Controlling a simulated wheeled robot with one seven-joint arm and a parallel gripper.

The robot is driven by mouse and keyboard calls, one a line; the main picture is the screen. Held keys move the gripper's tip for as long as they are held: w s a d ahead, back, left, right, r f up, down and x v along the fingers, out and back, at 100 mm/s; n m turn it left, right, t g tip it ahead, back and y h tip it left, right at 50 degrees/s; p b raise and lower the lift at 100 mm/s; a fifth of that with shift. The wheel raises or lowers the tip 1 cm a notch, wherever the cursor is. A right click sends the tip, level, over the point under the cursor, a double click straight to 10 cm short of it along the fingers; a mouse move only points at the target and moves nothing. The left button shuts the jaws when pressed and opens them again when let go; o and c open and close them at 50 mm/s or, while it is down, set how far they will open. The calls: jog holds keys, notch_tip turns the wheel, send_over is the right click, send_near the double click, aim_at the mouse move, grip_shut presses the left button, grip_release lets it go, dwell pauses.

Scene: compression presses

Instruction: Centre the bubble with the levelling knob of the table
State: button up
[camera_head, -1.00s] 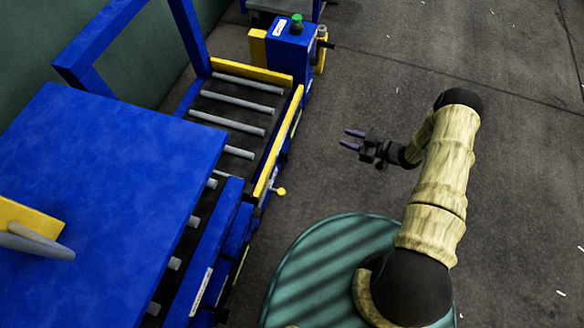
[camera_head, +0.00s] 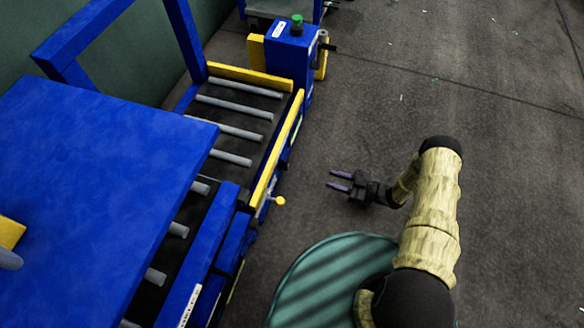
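My gripper (camera_head: 330,179) is open and empty, its two purple fingers apart and pointing left. It is over the floor, right of the press table and apart from it. The roller table (camera_head: 246,137) has grey rollers and a yellow edge rail. A small yellow round knob (camera_head: 280,201) sticks out from its right side, a little below and left of my fingertips in the picture. I cannot tell whether this is the levelling knob. No bubble can be made out in this view.
A big blue plate (camera_head: 95,185) covers the left side, with a blue frame behind it. A blue box (camera_head: 291,58) with a green button (camera_head: 297,23) and a dark side handle stands at the table's far end. The floor (camera_head: 460,90) to the right is clear.

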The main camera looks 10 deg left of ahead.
aim_at(284, 166)
jog(key=w+a+b, duration=0.1)
jog(key=a+b, duration=0.5)
jog(key=a, duration=0.9)
jog(key=shift+a, duration=0.3)
jog(key=shift+w, duration=0.1)
grip_shut()
